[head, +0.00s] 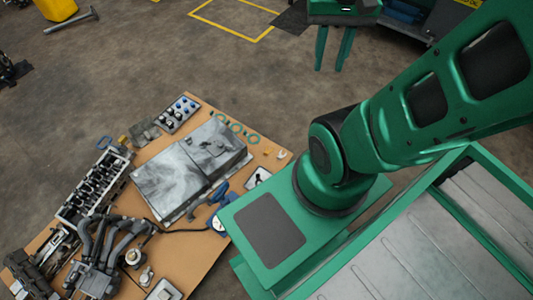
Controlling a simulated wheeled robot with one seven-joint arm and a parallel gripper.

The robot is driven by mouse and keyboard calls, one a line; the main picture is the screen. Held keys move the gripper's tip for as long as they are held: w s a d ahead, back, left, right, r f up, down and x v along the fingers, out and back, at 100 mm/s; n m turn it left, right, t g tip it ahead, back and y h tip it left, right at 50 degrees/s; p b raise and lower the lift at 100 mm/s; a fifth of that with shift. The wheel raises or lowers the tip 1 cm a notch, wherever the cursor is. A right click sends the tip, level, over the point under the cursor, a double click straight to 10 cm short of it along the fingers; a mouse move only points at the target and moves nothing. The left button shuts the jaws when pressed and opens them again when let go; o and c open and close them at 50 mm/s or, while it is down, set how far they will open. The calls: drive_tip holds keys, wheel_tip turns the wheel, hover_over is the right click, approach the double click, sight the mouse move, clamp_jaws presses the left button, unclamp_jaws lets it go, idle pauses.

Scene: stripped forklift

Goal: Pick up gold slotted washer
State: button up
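I cannot make out a gold slotted washer for sure at this size. Several teal rings lie in a row near the far right edge of the tan worktable (203,262), one of them a teal ring (253,138). A small pale piece (281,154) lies near the table's right corner, and a small yellowish piece (122,140) lies at its far left edge; I cannot tell what either is. My green arm reaches out of the picture at the upper right. My gripper is outside the view, so its state and hold are hidden.
A grey metal case (175,178) fills the middle of the table. An engine head (95,188), dark pipes (105,242) and a tray of small parts (178,113) crowd its left and far sides. A green stool (340,20) stands beyond. The floor between is mostly clear.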

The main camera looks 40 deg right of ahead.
drive_tip(key=w+d+f+m+h, duration=0.1)
drive_tip(key=w+d+f+m, duration=0.35)
drive_tip(key=w+f, duration=0.55)
drive_tip(key=w+d+f+m, duration=0.45)
drive_tip(key=w+f, duration=0.25)
drive_tip(key=w, duration=0.6)
drive_tip(key=w+f+m, duration=0.3)
drive_tip(key=f, duration=0.7)
drive_tip(key=w+f+m, duration=0.2)
drive_tip(key=w+f, duration=0.2)
drive_tip(key=f, duration=0.6)
drive_tip(key=m+y, duration=0.1)
drive_tip(key=m, duration=0.9)
hover_over(267, 153)
wheel_tip(267, 153, down, 37)
drive_tip(key=shift+w+f, duration=0.2)
drive_tip(key=shift+f, duration=2.85)
clamp_jaws()
